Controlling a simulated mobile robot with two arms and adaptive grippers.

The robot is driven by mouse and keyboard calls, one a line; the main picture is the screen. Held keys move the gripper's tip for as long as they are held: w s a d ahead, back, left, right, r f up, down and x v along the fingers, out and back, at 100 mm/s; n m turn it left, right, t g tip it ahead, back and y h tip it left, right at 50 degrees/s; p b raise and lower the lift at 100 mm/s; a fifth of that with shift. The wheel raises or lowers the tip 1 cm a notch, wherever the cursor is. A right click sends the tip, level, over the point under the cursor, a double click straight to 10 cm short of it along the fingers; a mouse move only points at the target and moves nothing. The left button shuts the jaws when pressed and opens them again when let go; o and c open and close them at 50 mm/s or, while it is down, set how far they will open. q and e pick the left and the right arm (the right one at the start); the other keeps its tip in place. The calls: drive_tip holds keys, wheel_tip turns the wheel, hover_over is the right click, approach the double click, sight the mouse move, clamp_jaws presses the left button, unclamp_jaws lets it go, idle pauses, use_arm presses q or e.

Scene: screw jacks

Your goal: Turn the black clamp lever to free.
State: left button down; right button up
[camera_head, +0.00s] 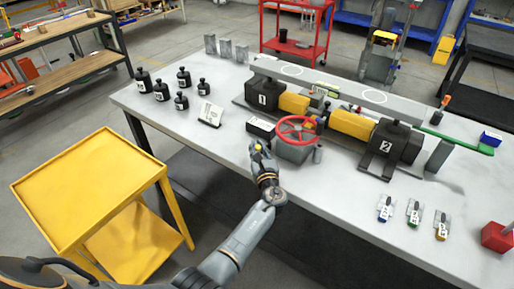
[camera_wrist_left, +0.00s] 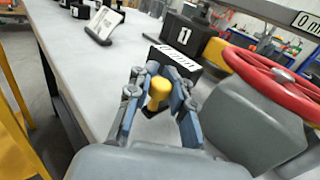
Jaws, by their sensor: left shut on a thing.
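The yellow knob (camera_wrist_left: 158,89) stands between the fingers of my left gripper (camera_wrist_left: 160,98) in the left wrist view, with a dark part just under it. My left gripper (camera_head: 258,150) is shut on this knob at the front edge of the bench, left of the red handwheel (camera_head: 298,129). The knob seems to be the end of the clamp lever; the lever's black arm is mostly hidden by the fingers, so I cannot tell its angle. A black box with a white label (camera_wrist_left: 176,58) is just behind the knob. My right gripper is not in view.
The red handwheel (camera_wrist_left: 268,76) on its grey housing (camera_wrist_left: 245,125) is close to the right of my fingers. Black jack 1 (camera_head: 262,99) and black jack 2 (camera_head: 395,146) stand behind. A white card (camera_head: 210,114) and several black weights are left. A yellow cart (camera_head: 85,185) stands at left front.

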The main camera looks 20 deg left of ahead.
use_arm(q)
drive_tip(key=shift+s+d+f, duration=0.1)
drive_tip(key=shift+s+f, duration=0.15)
drive_tip(key=shift+f, duration=0.15)
drive_tip(key=c, duration=1.3)
unclamp_jaws()
drive_tip(key=shift+r, duration=0.1)
drive_tip(key=shift+o, duration=0.5)
drive_tip(key=shift+r, duration=0.25)
drive_tip(key=shift+d, duration=0.1)
drive_tip(key=v, duration=1.2)
